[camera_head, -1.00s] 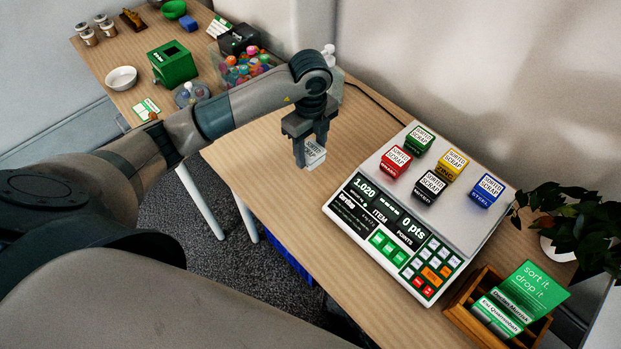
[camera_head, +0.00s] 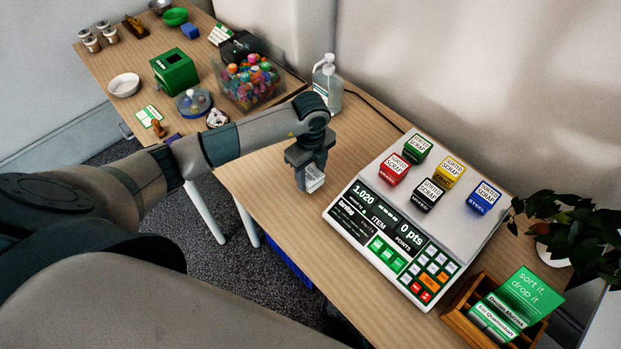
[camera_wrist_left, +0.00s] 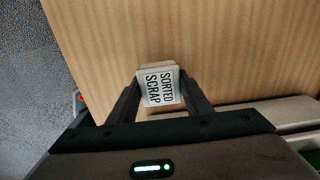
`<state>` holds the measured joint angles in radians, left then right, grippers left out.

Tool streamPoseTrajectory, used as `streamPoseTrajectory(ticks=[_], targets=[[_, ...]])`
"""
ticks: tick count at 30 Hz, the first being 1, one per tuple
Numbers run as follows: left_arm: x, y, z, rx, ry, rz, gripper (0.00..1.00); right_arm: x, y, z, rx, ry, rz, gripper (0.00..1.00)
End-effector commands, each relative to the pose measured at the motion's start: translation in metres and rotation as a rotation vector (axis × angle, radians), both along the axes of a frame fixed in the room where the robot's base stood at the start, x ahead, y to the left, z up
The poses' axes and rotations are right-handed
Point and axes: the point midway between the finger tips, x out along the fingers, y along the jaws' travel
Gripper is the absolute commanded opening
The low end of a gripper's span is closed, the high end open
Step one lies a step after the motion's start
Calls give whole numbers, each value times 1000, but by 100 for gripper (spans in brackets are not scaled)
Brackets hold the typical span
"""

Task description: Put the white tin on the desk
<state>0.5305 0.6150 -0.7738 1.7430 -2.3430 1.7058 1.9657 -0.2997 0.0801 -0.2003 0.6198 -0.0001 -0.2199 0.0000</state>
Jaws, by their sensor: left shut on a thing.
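The white tin (camera_head: 313,180), labelled "SORTED SCRAP", is between the fingers of my left gripper (camera_head: 308,172), which is shut on it. It also shows in the left wrist view (camera_wrist_left: 160,87), with a finger on each side. The gripper points down over the bare wooden desk (camera_head: 262,196), left of the scale. The tin is at or just above the desk top; I cannot tell whether it touches. My right gripper is not in view.
A white scale (camera_head: 445,215) stands right of the gripper, with red, green, yellow, black and blue tins on it. A pump bottle (camera_head: 328,85) and a tub of colourful items (camera_head: 247,85) stand behind. A wooden card box (camera_head: 497,310) is at the front right. Bare desk surrounds the gripper.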

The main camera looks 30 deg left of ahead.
Motion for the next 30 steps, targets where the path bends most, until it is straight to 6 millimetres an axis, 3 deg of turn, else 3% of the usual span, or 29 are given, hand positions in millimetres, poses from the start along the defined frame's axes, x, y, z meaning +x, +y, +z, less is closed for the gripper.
streamPoseTrajectory(ticks=[6,19,20,22,30], targets=[[0,0,-22,0,1,1,22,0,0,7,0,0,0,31],[0,0,-28,0,0,1,22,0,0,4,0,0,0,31],[0,0,-28,1,0,1,47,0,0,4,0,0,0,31],[0,0,-28,1,0,1,63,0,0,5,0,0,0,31],[0,0,-27,0,0,1,63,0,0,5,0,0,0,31]])
